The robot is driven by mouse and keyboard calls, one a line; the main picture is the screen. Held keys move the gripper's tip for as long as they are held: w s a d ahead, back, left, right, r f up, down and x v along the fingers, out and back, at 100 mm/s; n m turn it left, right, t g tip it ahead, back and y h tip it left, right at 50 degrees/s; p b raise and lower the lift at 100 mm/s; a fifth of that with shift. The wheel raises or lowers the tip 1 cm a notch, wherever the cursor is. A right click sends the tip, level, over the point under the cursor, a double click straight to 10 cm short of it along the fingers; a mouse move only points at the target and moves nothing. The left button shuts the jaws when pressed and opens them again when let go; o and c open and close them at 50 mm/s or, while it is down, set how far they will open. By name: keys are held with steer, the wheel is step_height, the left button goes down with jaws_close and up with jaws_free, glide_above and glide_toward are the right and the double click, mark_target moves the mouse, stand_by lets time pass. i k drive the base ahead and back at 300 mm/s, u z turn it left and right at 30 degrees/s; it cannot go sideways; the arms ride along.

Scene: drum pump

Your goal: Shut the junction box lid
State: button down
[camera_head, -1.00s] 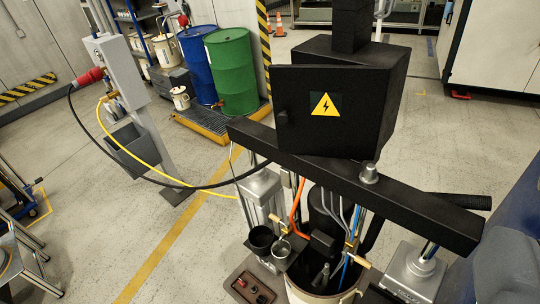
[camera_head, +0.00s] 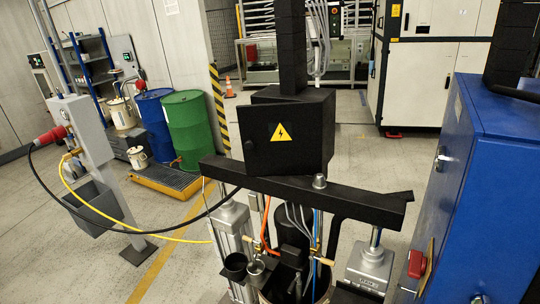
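The junction box (camera_head: 330,135) is a black box above the drum pump's black crossbar (camera_head: 350,200), in the middle of the view. Its lid (camera_head: 262,148) faces me and carries a yellow triangle warning sign with a lightning bolt. The lid's left edge reaches past the left side of the box and seems to stand slightly off it; I cannot tell how wide any gap is. A small knob shows near the lid's left edge. The box's inside is hidden. My gripper is not in view.
A blue cabinet (camera_head: 490,190) stands close on the right. Below the crossbar are the pump's hoses and a drum. At left are a grey post box (camera_head: 85,130) with a black cable and a yellow hose, and blue and green drums (camera_head: 190,125). Open floor lies at lower left.

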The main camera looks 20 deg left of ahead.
mark_target(282, 137)
steer(key=z, duration=0.15)
steer(key=i, duration=1)
steer(key=u, duration=0.05)
